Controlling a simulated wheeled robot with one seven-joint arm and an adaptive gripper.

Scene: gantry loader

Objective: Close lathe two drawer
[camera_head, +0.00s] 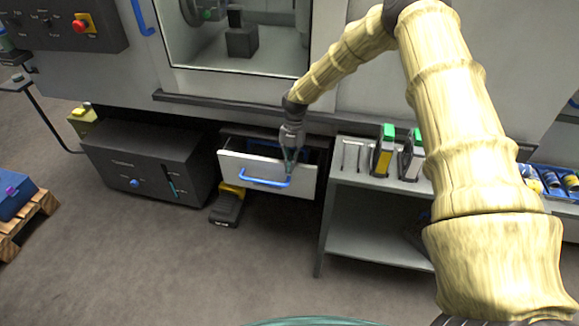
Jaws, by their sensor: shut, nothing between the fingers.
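The lathe drawer (238,166) stands pulled out below the machine front. It has a pale front panel and a blue bar handle (265,182). The inside of the drawer shows only in part, dark with some blue in it. My gripper (289,167) points down at the right part of the drawer front, close to the handle's right end. Its fingers are shut with nothing held. I cannot tell whether the fingertips touch the panel or the handle.
A dark box unit (140,165) stands left of the drawer, and a yellow and black foot pedal (227,206) lies on the floor below. A grey shelf table (375,181) with upright tool holders stands close on the right. The floor in front is clear.

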